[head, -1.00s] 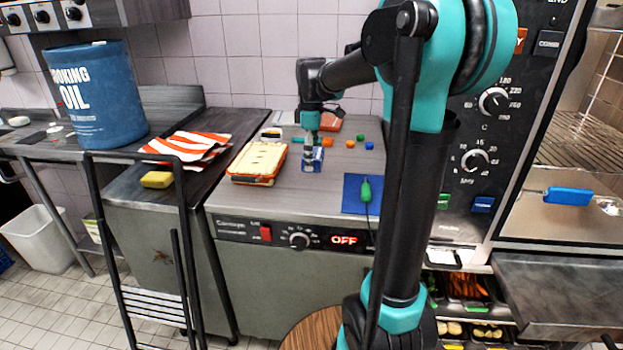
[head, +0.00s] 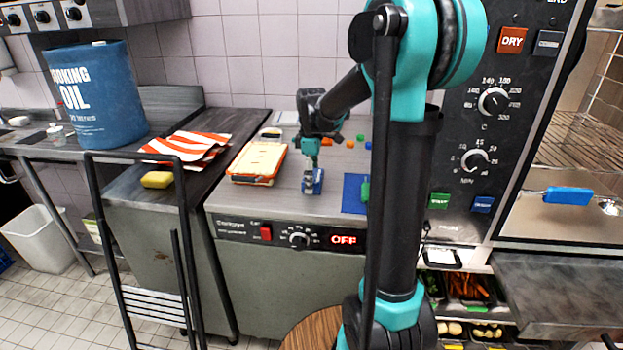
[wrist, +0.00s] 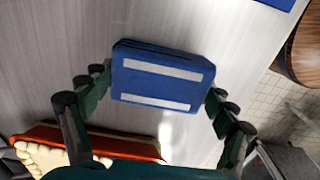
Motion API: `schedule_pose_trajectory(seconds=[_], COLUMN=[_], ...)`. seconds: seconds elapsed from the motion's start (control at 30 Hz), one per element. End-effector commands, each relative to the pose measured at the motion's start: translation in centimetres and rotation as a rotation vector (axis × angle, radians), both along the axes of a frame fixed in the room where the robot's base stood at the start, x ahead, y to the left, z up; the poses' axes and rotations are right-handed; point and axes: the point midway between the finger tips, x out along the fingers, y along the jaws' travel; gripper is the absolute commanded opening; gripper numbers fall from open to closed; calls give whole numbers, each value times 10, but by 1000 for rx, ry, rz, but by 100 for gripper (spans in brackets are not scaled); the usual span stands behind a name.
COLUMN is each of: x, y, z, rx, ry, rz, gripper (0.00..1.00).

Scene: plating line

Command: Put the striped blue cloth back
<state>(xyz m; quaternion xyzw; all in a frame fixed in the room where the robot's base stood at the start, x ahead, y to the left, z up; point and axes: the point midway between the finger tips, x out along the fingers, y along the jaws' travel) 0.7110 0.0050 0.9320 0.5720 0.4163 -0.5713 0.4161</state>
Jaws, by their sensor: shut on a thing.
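The striped blue cloth is a folded blue block with two pale stripes. It shows in the wrist view (wrist: 160,87) between the finger pads and in the head view (head: 314,187) over the front part of the grey worktop. My gripper (head: 312,172) is above it, pointing down, shut on its two sides; the fingers also show in the wrist view (wrist: 158,92). I cannot tell whether the cloth touches the worktop. A flat blue mat (head: 351,198) lies to its right on the worktop, partly hidden by my arm.
A green-handled tool (head: 365,189) lies on the mat, mostly hidden. An orange-striped white cloth (head: 190,146) and yellow sponge (head: 157,180) are further left.

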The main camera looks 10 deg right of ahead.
Motion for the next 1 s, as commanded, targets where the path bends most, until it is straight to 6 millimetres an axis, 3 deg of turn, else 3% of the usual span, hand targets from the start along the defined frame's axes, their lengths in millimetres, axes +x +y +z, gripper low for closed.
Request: schedule_pose_trajectory(seconds=[0.17, 0.57, 0.77, 1.0], x=[0, 0, 0, 0], y=[0, 0, 0, 0], z=[-1, 3, 30, 79], rx=[0, 0, 0, 0], ry=[0, 0, 0, 0], rz=[0, 0, 0, 0], gripper=[100, 100, 100, 100])
